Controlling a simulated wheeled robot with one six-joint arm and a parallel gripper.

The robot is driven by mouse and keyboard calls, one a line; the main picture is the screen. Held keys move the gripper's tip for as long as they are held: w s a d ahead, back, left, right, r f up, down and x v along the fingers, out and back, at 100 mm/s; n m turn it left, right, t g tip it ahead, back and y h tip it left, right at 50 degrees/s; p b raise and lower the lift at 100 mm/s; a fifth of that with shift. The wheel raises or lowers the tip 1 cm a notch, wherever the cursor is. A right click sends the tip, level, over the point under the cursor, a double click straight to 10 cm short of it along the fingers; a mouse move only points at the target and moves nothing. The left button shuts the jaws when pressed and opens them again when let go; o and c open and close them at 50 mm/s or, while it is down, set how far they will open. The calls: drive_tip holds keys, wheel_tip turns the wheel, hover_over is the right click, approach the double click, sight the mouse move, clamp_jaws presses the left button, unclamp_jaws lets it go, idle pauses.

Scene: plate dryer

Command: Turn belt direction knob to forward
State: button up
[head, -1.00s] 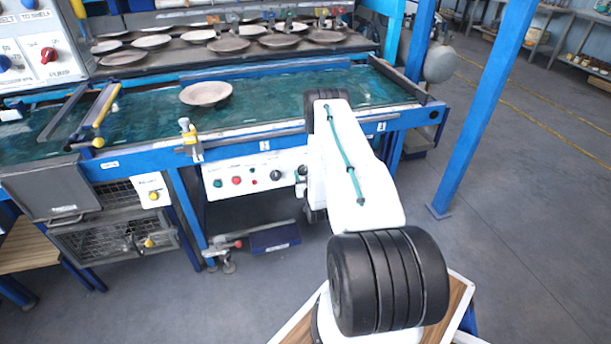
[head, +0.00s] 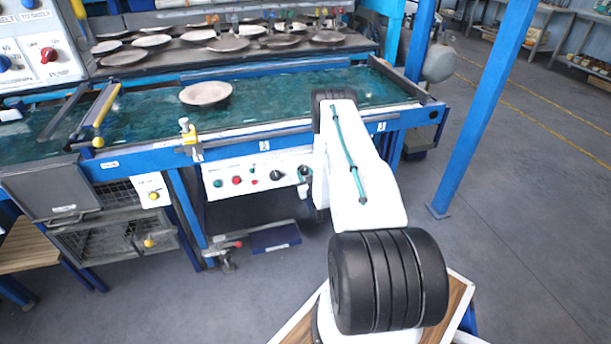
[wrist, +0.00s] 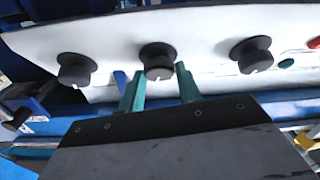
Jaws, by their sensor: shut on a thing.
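A white control panel (head: 228,184) on the front of the blue dryer frame carries black knobs and coloured buttons. In the wrist view three black knobs show in a row: a right one (wrist: 250,54), a middle one (wrist: 158,58) and a left one (wrist: 75,70). Each has a white mark near its lower edge. My gripper (wrist: 159,73), with green fingers, is shut on the middle knob, one finger on each side. Labels are too small to read, so I cannot tell the knob's setting by name. In the head view my arm hides part of the panel's right end.
A green belt (head: 275,95) runs above the panel, with a plate (head: 206,93) on it. Green (head: 218,183) and red (head: 237,181) buttons sit left of the knobs. A blue post (head: 482,110) stands to the right. The floor in front is mostly clear.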

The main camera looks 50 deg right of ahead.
drive_tip(key=n+y, duration=0.1)
drive_tip(key=n, duration=0.1)
drive_tip(key=n+y, duration=0.1)
drive_tip(key=n, duration=0.2)
drive_tip(key=n+t+y, duration=0.1)
drive_tip(key=n+y, duration=0.1)
drive_tip(key=shift+s+d+r, duration=0.1)
drive_tip(key=shift+d, duration=0.2)
drive_tip(key=shift+n+g+y, duration=0.15)
drive_tip(key=shift+n+y, duration=0.55)
drive_tip(key=shift+n, duration=0.75)
drive_tip(key=shift+n+g+y, duration=0.15)
drive_tip(key=shift+n+y, duration=0.55)
drive_tip(key=shift+n, duration=0.75)
drive_tip(key=o, duration=1)
drive_tip(key=shift+c, duration=0.2)
drive_tip(key=d+v, duration=0.1)
drive_tip(key=v, duration=0.6)
drive_tip(key=shift+s+a, duration=0.4)
drive_tip(key=shift+a, duration=0.1)
drive_tip(key=shift+r, duration=0.15)
